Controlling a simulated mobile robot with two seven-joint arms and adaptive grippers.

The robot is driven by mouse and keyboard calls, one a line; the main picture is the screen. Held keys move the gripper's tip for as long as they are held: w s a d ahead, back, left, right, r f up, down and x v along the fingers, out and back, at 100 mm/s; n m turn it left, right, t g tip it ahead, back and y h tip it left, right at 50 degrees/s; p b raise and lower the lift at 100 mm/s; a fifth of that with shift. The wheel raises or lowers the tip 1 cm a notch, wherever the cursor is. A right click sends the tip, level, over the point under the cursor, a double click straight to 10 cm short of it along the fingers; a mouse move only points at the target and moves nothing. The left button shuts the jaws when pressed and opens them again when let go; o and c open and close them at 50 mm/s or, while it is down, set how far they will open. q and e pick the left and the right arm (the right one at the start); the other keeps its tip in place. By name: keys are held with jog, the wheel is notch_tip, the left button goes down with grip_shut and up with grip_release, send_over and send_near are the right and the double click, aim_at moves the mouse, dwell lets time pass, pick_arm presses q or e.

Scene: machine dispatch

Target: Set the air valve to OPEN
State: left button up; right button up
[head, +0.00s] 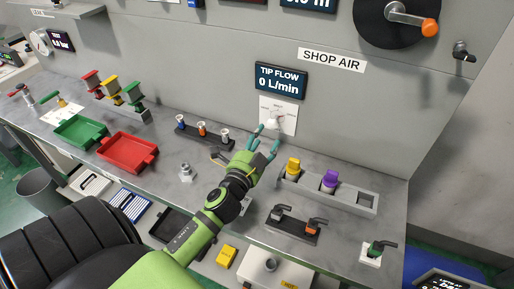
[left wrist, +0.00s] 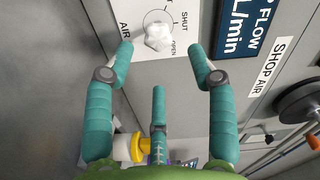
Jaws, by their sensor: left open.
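The air valve is a white knob (head: 273,119) on a white plate (head: 290,120) on the grey wall, below the TIP FLOW display (head: 280,80) that reads 0 L/min. In the left wrist view the knob (left wrist: 158,37) sits ahead of the fingers, on a plate printed AIR, SHUT and OPEN. Which mark the knob points to is unclear. My left gripper (head: 266,135) is open, its teal fingers reaching toward the knob. In the left wrist view the gripper (left wrist: 160,55) has its fingertips on either side below the knob, with no clear contact. My right gripper is not in view.
A grey tray (head: 345,199) with yellow and purple pieces stands right of my gripper. A rack of small parts (head: 203,132) is to the left. Dark handles (head: 292,225) stand in front. The SHOP AIR label (head: 332,60) and a crank wheel (head: 397,20) are above right.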

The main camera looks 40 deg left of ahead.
pick_arm(q)
jog(key=shift+v, duration=2.2)
